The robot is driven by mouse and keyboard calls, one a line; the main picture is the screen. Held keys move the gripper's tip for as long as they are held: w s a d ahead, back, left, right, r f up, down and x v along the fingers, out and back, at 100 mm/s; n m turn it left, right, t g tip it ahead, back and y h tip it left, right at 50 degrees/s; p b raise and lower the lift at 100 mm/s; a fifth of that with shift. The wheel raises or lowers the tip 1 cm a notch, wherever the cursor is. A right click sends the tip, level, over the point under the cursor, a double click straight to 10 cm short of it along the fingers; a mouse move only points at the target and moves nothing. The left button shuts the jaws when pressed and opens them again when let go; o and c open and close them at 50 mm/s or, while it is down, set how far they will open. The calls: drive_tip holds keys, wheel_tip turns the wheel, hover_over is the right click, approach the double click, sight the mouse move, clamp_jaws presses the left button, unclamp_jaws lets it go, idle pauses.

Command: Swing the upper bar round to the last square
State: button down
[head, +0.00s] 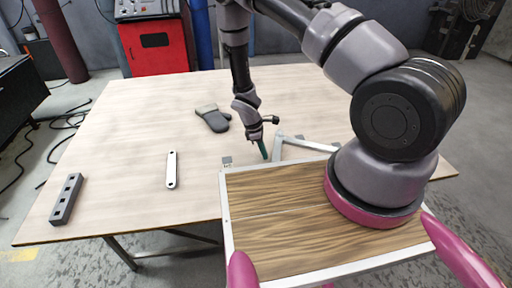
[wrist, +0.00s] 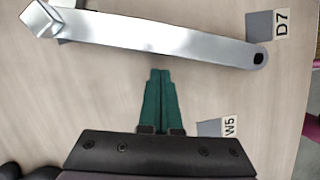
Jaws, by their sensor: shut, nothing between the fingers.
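The silver upper bar (wrist: 165,38) runs across the top of the wrist view. Its right end has a dark hole and lies beside a grey square marked D7 (wrist: 261,24). A raised block-like piece (wrist: 40,18) stands at its left end. The bracket with the bar shows in the head view (head: 305,143), partly hidden by my arm. A second grey square, marked W5 (wrist: 209,128), lies right of my fingers. My gripper (wrist: 160,72) has its green fingers together, empty, just short of the bar's near side. It also shows in the head view (head: 264,155), left of the bracket.
On the table (head: 130,115) lie a dark grey glove (head: 212,118), a loose pale bar with end holes (head: 171,170) and a dark block with square holes (head: 66,199). A wood-grain board with pale edges (head: 275,240) is in front. The table's left middle is clear.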

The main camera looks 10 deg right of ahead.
sight(275, 155)
drive_tip(key=shift+s+d, duration=0.25)
drive_tip(key=shift+d, duration=0.5)
drive_tip(key=shift+s+d, duration=0.2)
drive_tip(key=shift+d, duration=0.4)
drive_tip(key=shift+s+d, duration=0.15)
drive_tip(key=shift+d, duration=0.45)
drive_tip(key=shift+a, duration=0.1)
